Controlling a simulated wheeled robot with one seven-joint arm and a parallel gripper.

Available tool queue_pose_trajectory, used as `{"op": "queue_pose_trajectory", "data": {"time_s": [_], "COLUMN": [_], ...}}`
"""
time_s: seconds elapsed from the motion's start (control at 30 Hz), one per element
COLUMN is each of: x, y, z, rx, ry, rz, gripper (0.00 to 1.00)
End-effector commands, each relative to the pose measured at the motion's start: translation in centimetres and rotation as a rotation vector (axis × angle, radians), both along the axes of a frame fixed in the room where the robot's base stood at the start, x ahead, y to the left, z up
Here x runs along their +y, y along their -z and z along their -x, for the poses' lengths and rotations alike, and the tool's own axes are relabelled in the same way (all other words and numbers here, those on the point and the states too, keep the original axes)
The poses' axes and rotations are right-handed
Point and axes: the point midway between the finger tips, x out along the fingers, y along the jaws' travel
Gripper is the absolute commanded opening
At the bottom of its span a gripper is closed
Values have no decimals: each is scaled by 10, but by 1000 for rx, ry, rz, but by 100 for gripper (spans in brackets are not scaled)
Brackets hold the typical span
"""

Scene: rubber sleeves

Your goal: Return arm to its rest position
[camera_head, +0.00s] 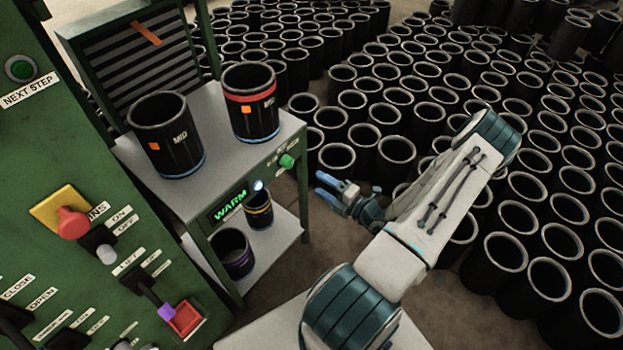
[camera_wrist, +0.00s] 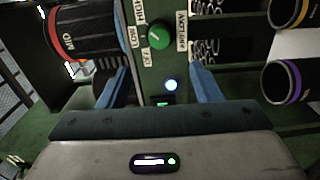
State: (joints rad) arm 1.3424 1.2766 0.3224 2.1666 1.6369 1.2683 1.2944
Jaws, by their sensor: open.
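My arm reaches up from the lower middle of the head view, bends at the upper right and comes back down to the left. My gripper (camera_head: 328,187) is open and empty, with blue fingers pointing left toward the heating stand. In the wrist view my gripper (camera_wrist: 158,88) shows its two blue fingers spread apart, with the stand's green panel between and beyond them. The fingers look clear of the stand in the head view.
The stand (camera_head: 222,122) holds a plain black sleeve (camera_head: 167,137) and a red-banded sleeve (camera_head: 250,105) on top. Its lower shelf holds a purple-banded sleeve (camera_head: 234,254) and a yellow-banded sleeve (camera_head: 258,210). A green control panel (camera_head: 60,160) stands left. Many black sleeves crowd the floor behind and right.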

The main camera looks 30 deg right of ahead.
Motion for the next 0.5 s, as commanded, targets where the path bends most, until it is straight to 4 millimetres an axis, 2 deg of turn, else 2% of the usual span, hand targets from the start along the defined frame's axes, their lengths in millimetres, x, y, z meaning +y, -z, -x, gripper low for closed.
{"op": "queue_pose_trajectory", "data": {"time_s": [0.13,0.5], "x": [-3,-3], "y": [0,0], "z": [8,9], "rx": [0,0], "ry": [1,0], "rz": [0,0], "gripper": [59,59]}}
